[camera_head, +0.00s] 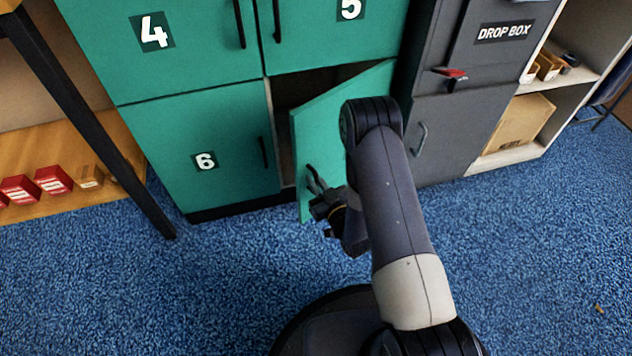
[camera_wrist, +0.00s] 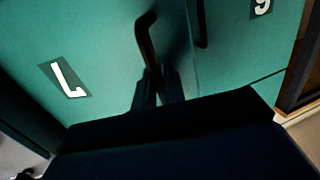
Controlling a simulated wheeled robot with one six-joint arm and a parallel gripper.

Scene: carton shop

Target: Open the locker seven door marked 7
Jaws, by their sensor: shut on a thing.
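The locker seven door (camera_head: 325,118) is green and stands partly open, its left edge swung out from the locker front. A dark gap shows behind it on the left. In the wrist view the door (camera_wrist: 95,50) carries a white 7 (camera_wrist: 68,80), seen turned around. Its dark bar handle (camera_wrist: 147,38) is near the door's free edge. My gripper (camera_head: 314,186) is at the free edge side of the door, shut on the handle; its fingers (camera_wrist: 157,92) also show in the wrist view. My arm hides the door's right part in the head view.
Locker 6 (camera_head: 225,150) is shut on the left, with lockers 4 (camera_head: 180,45) and 5 (camera_head: 335,30) shut above. A grey drop box cabinet (camera_head: 455,125) stands on the right. A black table leg (camera_head: 95,125) is at left. Blue carpet (camera_head: 235,265) in front is clear.

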